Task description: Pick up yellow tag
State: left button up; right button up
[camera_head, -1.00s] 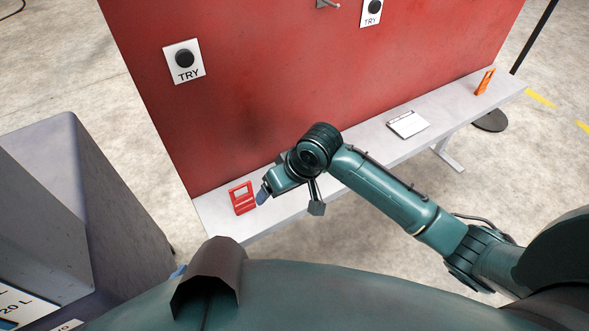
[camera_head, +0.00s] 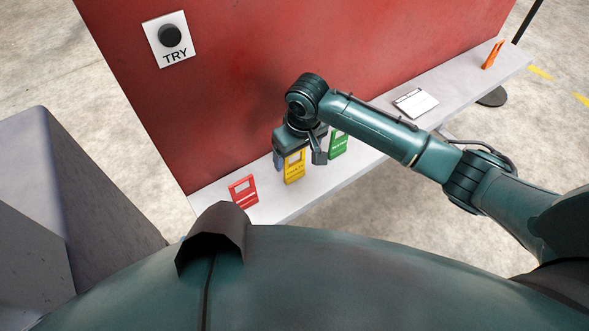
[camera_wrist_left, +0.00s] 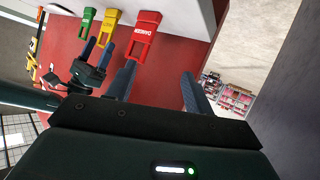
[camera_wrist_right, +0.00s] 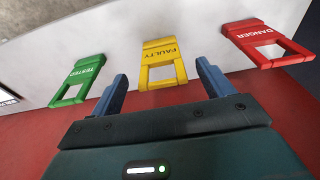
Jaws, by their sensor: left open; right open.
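The yellow tag (camera_head: 295,169), marked FAULTY, stands on the pale shelf (camera_head: 265,207) between a red and a green tag. In the right wrist view the yellow tag (camera_wrist_right: 160,50) lies ahead, between the lines of my right fingers. My right gripper (camera_wrist_right: 162,71) is open and empty, just short of the tag's cut-out end. In the head view the right gripper (camera_head: 286,160) partly covers the tag. My left gripper (camera_wrist_left: 157,72) is open and empty in the left wrist view, away from the yellow tag (camera_wrist_left: 109,35); the head view does not show it.
The red DANGER tag (camera_head: 243,191) and green TESTED tag (camera_head: 338,144) stand on either side. A red panel (camera_head: 230,90) rises behind the shelf. A white flat object (camera_head: 415,102) and an orange object (camera_head: 492,54) are farther right. A grey block (camera_head: 95,210) stands left.

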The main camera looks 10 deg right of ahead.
aim_at(295, 163)
jog(key=f, duration=0.3)
jog(key=f+b, duration=0.1)
jog(key=f, duration=0.1)
jog(key=shift+w+a+f, duration=0.1)
jog(key=shift+w+a, duration=0.1)
jog(key=shift+w, duration=0.2)
jog(key=c, duration=1.1)
